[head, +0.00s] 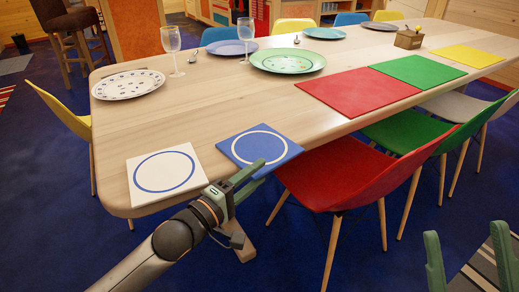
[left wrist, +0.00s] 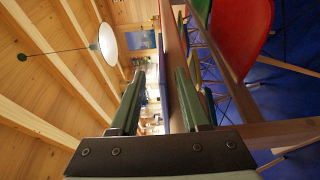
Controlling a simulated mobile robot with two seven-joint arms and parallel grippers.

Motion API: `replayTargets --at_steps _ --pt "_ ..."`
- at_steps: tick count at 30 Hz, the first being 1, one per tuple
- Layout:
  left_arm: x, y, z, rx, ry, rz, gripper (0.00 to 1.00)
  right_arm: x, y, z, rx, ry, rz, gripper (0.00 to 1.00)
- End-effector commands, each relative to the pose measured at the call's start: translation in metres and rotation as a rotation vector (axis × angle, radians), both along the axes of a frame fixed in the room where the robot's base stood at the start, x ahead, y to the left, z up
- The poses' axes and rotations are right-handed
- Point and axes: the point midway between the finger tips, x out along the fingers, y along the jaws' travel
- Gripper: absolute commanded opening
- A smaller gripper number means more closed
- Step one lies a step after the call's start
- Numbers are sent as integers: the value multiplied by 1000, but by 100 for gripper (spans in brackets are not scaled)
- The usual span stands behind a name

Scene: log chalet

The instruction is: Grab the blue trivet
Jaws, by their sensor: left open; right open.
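The blue trivet (head: 272,140), a square tile with a white ring, lies flat near the table's front edge. My left gripper (head: 262,171) is open at its front side, with one finger partly over the trivet in the head view. In the left wrist view the trivet shows edge-on as a thin blue strip (left wrist: 163,95) between the open fingers (left wrist: 160,80). I cannot tell whether either finger touches it. My right gripper (head: 470,255) is open and empty at the bottom right, away from the table.
A white trivet (head: 165,171) with a blue ring lies just left. The wooden table (head: 215,105) also bears plates, two glasses and red (head: 357,91), green and yellow mats. A red chair (head: 345,172) stands close to the right of my left gripper.

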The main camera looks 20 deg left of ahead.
Motion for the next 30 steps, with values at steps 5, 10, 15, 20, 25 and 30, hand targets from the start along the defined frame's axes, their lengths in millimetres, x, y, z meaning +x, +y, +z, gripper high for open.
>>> replayTargets --at_steps 5,10,15,20,25,30 --pt "8 -1 -2 2 -1 1 46 0 0 -4 3 2 2 69" --pt "27 -4 -4 3 -4 0 46 1 0 -14 13 10 9 69" --pt "45 -9 -4 2 -2 0 46 0 2 -18 18 15 19 69" --pt "52 -11 -3 1 0 0 46 0 3 -20 19 19 26 69" --pt "52 -12 -3 0 0 0 46 0 3 -20 18 19 27 69" --pt "52 -12 -3 0 0 0 36 0 3 -20 17 19 26 69"
